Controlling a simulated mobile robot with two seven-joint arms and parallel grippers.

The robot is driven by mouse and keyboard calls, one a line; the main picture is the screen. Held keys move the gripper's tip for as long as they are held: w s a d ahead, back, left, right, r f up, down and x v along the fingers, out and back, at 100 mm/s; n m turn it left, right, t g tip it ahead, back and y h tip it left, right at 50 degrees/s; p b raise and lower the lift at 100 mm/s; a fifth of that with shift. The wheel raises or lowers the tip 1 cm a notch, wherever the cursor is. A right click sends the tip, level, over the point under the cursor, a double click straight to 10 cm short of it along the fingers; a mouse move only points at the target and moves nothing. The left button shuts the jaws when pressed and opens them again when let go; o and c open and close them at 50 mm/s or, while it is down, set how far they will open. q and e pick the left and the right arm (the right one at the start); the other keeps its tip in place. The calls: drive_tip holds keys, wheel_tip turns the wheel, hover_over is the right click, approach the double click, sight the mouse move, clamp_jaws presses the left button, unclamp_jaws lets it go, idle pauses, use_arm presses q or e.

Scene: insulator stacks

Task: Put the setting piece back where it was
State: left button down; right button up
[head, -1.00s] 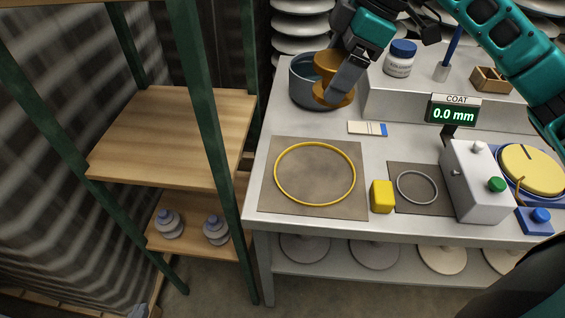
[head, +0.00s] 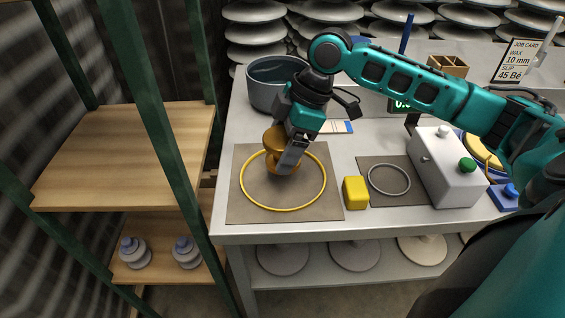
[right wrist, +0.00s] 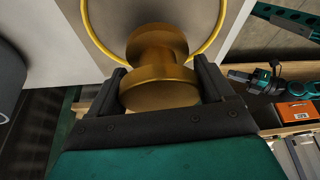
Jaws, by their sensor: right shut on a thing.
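The setting piece, taken here to be the brown-gold spool-shaped piece (head: 275,145), is over the upper part of the yellow ring (head: 243,193) on the grey-brown mat (head: 240,212). My right gripper (head: 291,158) is shut on it. The right wrist view shows the spool (right wrist: 158,92) between both fingers, with part of the yellow ring (right wrist: 95,38) beyond it. I cannot tell whether its base touches the mat. My left gripper is not in view.
A dark grey pot (head: 260,98) stands behind the mat. A yellow block (head: 355,192), a small grey ring (head: 389,191) on its own mat and a white box with a green button (head: 440,170) are to the right. Wooden shelves (head: 120,150) stand left of the table.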

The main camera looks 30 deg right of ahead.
wheel_tip(320, 180, down, 4)
drive_tip(key=shift+r+b, duration=0.2)
drive_tip(key=shift+b, duration=0.25)
drive_tip(key=shift+f, duration=0.3)
drive_tip(key=shift+r, duration=0.1)
drive_tip(key=o, duration=1.3)
drive_tip(key=shift+f, duration=0.2)
drive_tip(key=shift+o, duration=0.2)
